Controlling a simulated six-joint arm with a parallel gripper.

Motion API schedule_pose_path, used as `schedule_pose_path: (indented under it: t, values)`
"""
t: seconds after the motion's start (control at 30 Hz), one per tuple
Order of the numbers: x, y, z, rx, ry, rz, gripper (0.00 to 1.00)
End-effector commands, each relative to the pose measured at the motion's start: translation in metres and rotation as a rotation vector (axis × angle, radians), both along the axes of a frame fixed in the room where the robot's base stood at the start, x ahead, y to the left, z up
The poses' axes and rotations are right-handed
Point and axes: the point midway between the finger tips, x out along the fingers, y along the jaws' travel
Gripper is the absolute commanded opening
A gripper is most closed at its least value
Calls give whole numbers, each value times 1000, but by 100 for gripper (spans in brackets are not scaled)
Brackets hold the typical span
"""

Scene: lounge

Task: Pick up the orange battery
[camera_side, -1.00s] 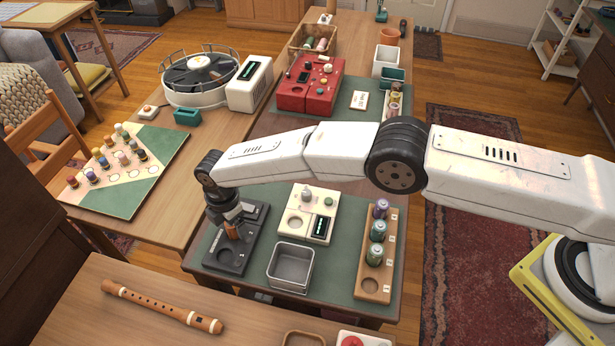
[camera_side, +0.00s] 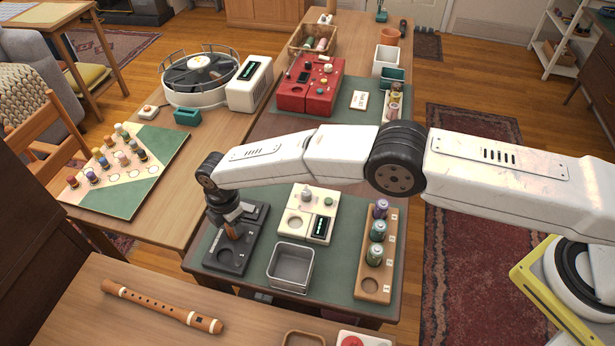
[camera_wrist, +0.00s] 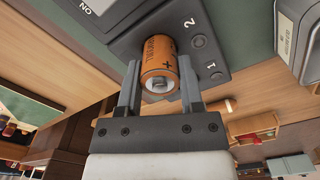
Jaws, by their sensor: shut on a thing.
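The orange battery (camera_wrist: 159,62) stands between the two fingers of my gripper (camera_wrist: 160,88) in the wrist view, its ringed end towards the camera. My gripper is shut on it. In the side view my gripper (camera_side: 232,222) points down over the black holder (camera_side: 226,254), with the orange battery (camera_side: 233,232) showing at its fingertips. The holder also shows in the wrist view (camera_wrist: 190,22), with the numbers 1 and 2 on it. I cannot tell whether the battery's far end is clear of the holder.
A grey metal tin (camera_side: 290,268) and a cream device (camera_side: 307,213) stand right of the holder. A wooden rack (camera_side: 374,288) holds several canisters further right. A wooden recorder (camera_side: 162,307) lies on the near table. A board with several small pegs (camera_side: 128,173) is at left.

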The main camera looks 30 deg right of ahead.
Motion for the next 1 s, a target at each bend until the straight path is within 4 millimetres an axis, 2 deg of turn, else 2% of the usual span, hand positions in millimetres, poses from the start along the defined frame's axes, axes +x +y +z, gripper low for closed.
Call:
schedule_pose_path:
  t: [0.47,0.77,1.0]
  values:
    - [1,1,7,2,-2,0,0]
    - [1,1,33,2,-2,0,0]
    - [-9,-5,45,0,0,0,0]
